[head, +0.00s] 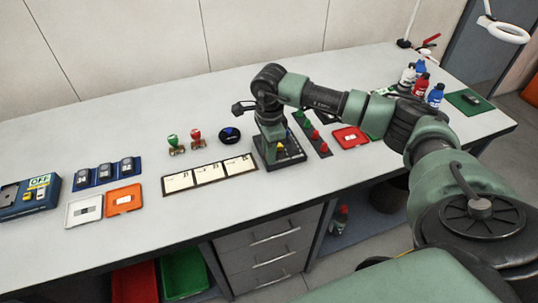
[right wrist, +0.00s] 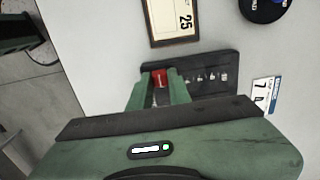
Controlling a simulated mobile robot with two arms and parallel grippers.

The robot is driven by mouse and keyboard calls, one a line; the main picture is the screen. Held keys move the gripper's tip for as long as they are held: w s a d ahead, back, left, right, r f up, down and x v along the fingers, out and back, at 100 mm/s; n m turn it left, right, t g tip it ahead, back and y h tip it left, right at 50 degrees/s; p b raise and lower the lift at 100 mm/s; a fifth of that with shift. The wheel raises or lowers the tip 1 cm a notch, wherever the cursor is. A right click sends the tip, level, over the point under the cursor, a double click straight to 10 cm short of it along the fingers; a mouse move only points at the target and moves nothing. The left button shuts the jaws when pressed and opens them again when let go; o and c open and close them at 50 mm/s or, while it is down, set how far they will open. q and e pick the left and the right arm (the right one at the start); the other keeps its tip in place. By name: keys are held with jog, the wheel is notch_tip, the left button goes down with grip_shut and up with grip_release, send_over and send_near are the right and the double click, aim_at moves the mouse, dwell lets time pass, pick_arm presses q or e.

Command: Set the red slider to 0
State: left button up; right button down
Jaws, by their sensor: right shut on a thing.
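The slider panel is a dark board that shows in the right wrist view (right wrist: 228,62), with a row of small light marks to the right of my gripper. The marks are too small to read. The red slider's knob (right wrist: 159,76) is at the left part of the panel, between the two green fingers of my right gripper (right wrist: 160,88), which is shut on it. In the head view my right gripper (head: 276,143) points down over the dark panel (head: 288,164), and the red knob cannot be made out there. My left gripper is in neither view.
Date cards (head: 210,175) lie left of the panel. A round black dial (head: 230,135) and green and red stamps (head: 196,136) stand behind. Right of the panel are a strip with red and green knobs (head: 324,147) and a red tray (head: 350,137). The front table edge is close.

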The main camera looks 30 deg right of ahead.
jog(key=shift+s+a+f, duration=0.1)
jog(key=shift+s+f, duration=0.1)
jog(key=c, duration=1.3)
grip_release()
jog(key=shift+s+r, duration=0.1)
jog(key=shift+s, duration=0.05)
jog(key=shift+w, duration=0.2)
jog(key=shift+r, duration=0.25)
notch_tip(320, 180, up, 6)
jog(key=shift+r+b, duration=0.15)
jog(key=shift+b, duration=0.75)
jog(key=shift+s+r, duration=0.1)
jog(key=shift+r, duration=0.4)
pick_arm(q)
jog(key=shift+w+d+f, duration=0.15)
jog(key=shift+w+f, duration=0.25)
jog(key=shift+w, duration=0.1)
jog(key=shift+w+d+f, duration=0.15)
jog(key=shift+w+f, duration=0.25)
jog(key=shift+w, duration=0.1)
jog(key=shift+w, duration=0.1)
